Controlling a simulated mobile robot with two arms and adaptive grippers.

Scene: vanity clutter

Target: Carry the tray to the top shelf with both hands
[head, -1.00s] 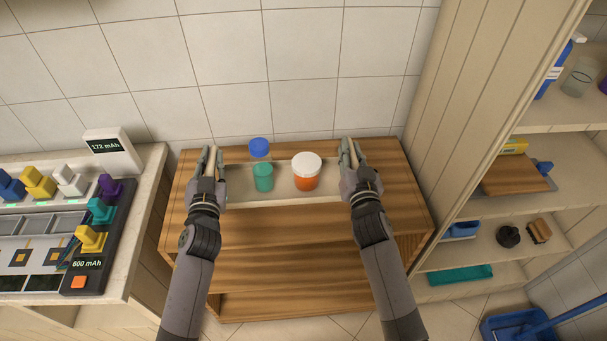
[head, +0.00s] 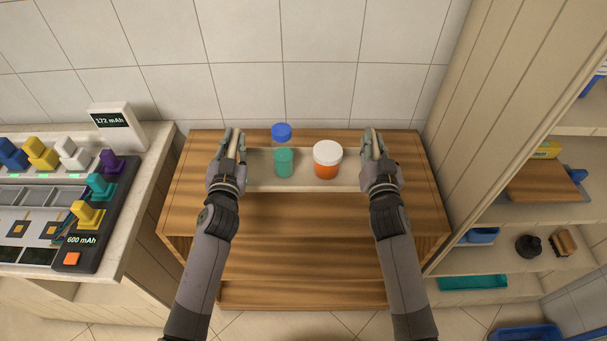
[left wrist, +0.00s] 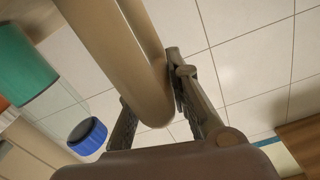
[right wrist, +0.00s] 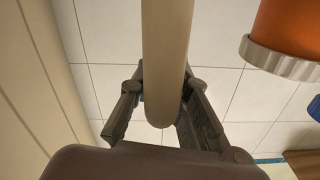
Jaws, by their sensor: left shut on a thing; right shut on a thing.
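The pale beige tray (head: 330,184) is in the middle of the head view, over the top of the wooden shelf unit (head: 310,229). The head view does not clearly show the gap under the tray.
A counter (head: 140,190) with a battery display (head: 115,125) and coloured plugs stands at the left. A tall open cabinet (head: 500,130) with a cutting board (head: 540,185), brushes and a teal tray (head: 472,283) stands at the right. A tiled wall rises behind the wooden unit.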

